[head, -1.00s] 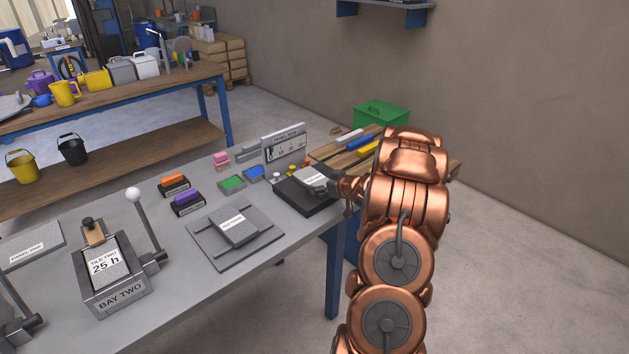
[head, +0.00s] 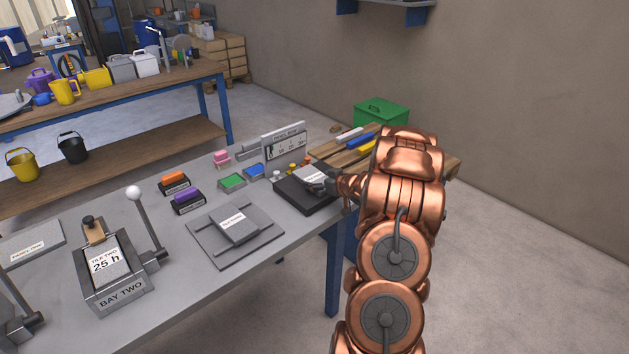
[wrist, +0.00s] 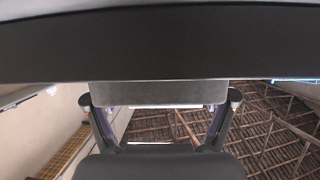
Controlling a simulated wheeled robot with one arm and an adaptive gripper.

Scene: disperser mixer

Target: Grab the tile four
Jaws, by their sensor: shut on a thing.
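My gripper (head: 334,181) is at the right end of the grey bench, shut on a grey tile (head: 313,176) with a white label too small to read. This tile is over a black square base (head: 301,198); I cannot tell whether it touches it. In the wrist view a grey slab (wrist: 160,92) sits between the two fingers. Another grey tile (head: 238,228) with an unreadable label lies on a flat grey plate (head: 212,255). A tile labelled "TILE TWO 25 h" (head: 104,264) sits in the holder marked "BAY TWO" (head: 122,297).
An upright panel (head: 286,144) stands behind the base, with small coloured knobs near it. Purple (head: 187,195) and orange (head: 174,178) blocks, green (head: 232,181) and blue pads, and a white-knobbed lever (head: 134,193) are on the bench. A green bin (head: 381,114) stands behind.

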